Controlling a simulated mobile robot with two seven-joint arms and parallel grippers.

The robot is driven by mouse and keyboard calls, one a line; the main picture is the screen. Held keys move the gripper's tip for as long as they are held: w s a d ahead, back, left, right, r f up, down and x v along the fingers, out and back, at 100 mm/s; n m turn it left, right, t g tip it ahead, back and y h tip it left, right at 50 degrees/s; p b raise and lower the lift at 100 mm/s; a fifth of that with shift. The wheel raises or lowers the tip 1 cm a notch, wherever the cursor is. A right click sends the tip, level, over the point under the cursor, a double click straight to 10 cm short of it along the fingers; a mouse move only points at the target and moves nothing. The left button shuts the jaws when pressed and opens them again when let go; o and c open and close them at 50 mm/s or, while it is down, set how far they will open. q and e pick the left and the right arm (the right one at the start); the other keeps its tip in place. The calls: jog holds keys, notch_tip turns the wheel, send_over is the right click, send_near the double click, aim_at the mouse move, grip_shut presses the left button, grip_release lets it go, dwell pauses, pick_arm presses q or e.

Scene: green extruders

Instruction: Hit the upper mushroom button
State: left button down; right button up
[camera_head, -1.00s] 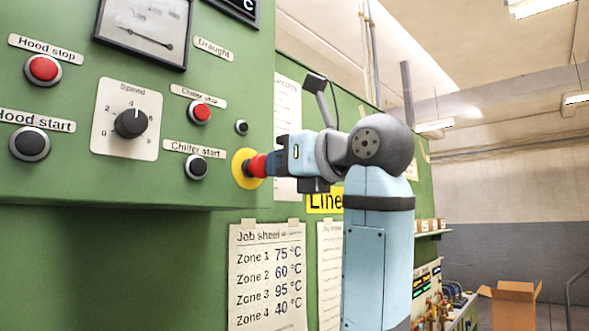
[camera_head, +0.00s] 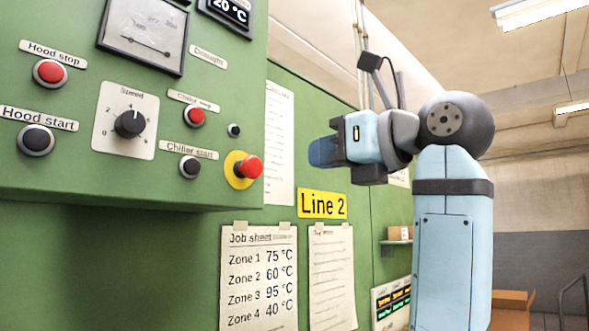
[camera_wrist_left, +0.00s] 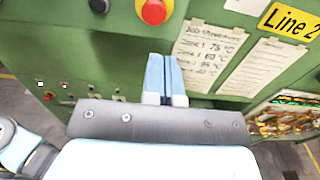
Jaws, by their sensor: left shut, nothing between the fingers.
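A red mushroom button (camera_head: 249,167) on a yellow round plate is at the lower right corner of the green control box. It also shows at the top edge of the left wrist view (camera_wrist_left: 154,10), partly cut off. A small red-and-yellow spot (camera_wrist_left: 47,96) low on the left of the wrist view is too small to tell.
The green box (camera_head: 60,175) also carries a red hood stop button (camera_head: 50,72), a speed knob (camera_head: 130,123) and a small red chiller button (camera_head: 196,117). A job sheet (camera_head: 260,275) and a Line 2 sign (camera_head: 322,204) are on the wall behind.

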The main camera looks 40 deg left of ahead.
pick_arm(q)
jog(key=d, duration=0.3)
jog(key=shift+s, duration=0.15)
jog(key=shift+a+b, duration=0.15)
jog(key=shift+b, duration=0.15)
jog(key=shift+f, duration=0.1)
